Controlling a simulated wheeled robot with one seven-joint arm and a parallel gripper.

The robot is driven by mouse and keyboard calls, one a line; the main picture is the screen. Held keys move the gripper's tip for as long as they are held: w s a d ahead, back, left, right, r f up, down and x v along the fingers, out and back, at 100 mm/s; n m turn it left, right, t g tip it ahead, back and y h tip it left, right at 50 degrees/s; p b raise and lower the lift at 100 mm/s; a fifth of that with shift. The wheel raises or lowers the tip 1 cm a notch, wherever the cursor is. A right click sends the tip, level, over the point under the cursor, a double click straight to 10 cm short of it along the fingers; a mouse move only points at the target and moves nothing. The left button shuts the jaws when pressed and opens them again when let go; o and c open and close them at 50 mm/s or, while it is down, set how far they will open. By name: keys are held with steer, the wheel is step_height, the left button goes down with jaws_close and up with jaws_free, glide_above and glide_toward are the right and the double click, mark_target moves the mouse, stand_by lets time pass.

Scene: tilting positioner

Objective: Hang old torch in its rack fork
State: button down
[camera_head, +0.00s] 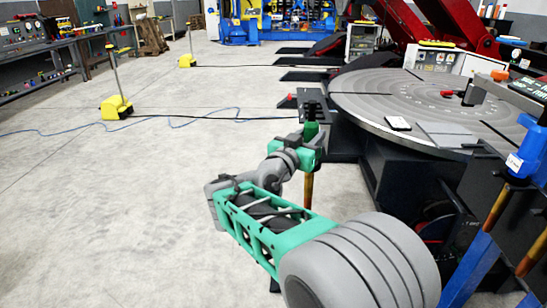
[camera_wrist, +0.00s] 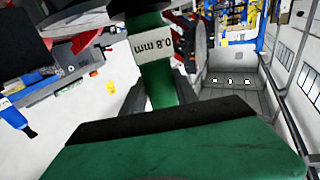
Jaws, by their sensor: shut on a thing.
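My gripper (camera_head: 312,143) is shut on a green torch (camera_head: 311,130) in the middle of the head view. The torch is about upright, and its copper-brown neck (camera_head: 309,188) points down below the fingers. In the wrist view its green body (camera_wrist: 158,78) stands between the fingers, with a white "0.8 mm" label facing me. A dark plate (camera_head: 312,101) shows just behind the torch top; I cannot tell whether they touch. A blue torch (camera_head: 532,145) with a copper neck is at the right edge, beside a dark bracket (camera_head: 485,149). I cannot make out an empty fork.
The round grey positioner table (camera_head: 370,107) stands right of my gripper, with a dark base below. A white card and grey plate lie on it. Blue posts (camera_head: 470,270) stand at lower right. Yellow stands (camera_head: 116,107) and a blue cable are left. The floor left is mostly clear.

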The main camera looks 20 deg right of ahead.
steer(key=s+d+r+m+g+h+p, duration=0.2)
steer(key=s+d+r+m+g, duration=0.15)
steer(key=d, duration=0.55)
steer(key=s+d+r+m+g+h+p, duration=0.15)
steer(key=d+r+g, duration=0.25)
steer(key=d, duration=0.6)
steer(key=s+d+r+m+g+y+p, duration=0.1)
steer(key=s+d+r+m+g+p, duration=0.2)
steer(key=s+d, duration=0.35)
steer(key=s+d+r+m+g, duration=0.1)
steer(key=s+d+m+g, duration=0.1)
steer(key=s+d+g, duration=0.45)
steer(key=s+d+f+t, duration=0.1)
steer(key=d+f, duration=0.1)
steer(key=d, duration=0.3)
steer(key=s+d+f+t+p, duration=0.1)
steer(key=s+d, duration=0.1)
steer(key=d, duration=0.4)
steer(key=shift+s+f, duration=0.25)
steer(key=shift+f, duration=0.15)
steer(key=shift+f+b, duration=0.2)
steer(key=shift+b, duration=0.3)
